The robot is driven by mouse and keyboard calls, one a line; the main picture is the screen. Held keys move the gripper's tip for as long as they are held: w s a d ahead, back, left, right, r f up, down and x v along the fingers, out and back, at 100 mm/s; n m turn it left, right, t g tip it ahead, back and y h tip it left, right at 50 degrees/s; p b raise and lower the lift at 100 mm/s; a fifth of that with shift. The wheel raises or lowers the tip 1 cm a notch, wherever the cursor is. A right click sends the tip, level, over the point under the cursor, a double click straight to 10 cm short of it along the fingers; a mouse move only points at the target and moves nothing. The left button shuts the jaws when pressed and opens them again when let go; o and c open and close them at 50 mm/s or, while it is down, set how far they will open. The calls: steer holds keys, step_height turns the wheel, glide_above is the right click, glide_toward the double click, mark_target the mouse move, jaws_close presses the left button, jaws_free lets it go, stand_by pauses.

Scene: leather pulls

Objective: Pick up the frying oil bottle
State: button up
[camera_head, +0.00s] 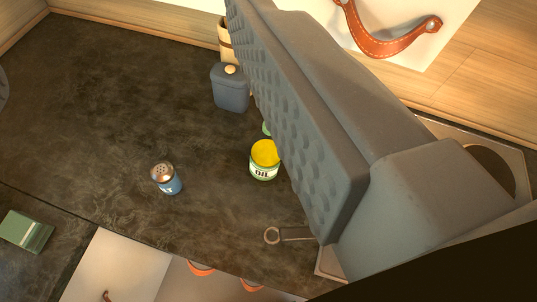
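A small bottle (264,162) with a yellow cap and a pale label reading "OIL" stands upright on the dark countertop, near the middle of the camera view. It is the only thing I see marked as oil. My gripper (305,125) fills the upper right as one large grey finger with a bumpy pad. The pad faces left and is bare, with nothing against it. The other finger is out of the frame. The finger overlaps the view just right of the bottle; I cannot tell whether they touch, but the bottle looks free.
A blue salt shaker (166,179) stands left of the bottle, and a grey canister (230,88) stands behind it. A green box (26,231) lies at the lower left.

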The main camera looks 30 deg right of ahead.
steer(key=o, duration=0.4)
steer(key=w+a+f+n+g+h+p, duration=0.1)
steer(key=w+f+n+g, duration=0.2)
steer(key=f, duration=0.7)
steer(key=shift+w+a, duration=0.2)
steer(key=shift+w, duration=1)
steer(key=n+g+h+p, duration=0.55)
steer(key=n+h, duration=0.55)
steer(key=n, duration=0.9)
glide_toward(267, 151)
step_height(267, 151, down, 3)
steer(key=a, duration=0.2)
steer(key=b+x, duration=0.2)
steer(key=x, duration=1.2)
steer(key=shift+w+a, duration=0.15)
steer(key=shift+a, duration=0.05)
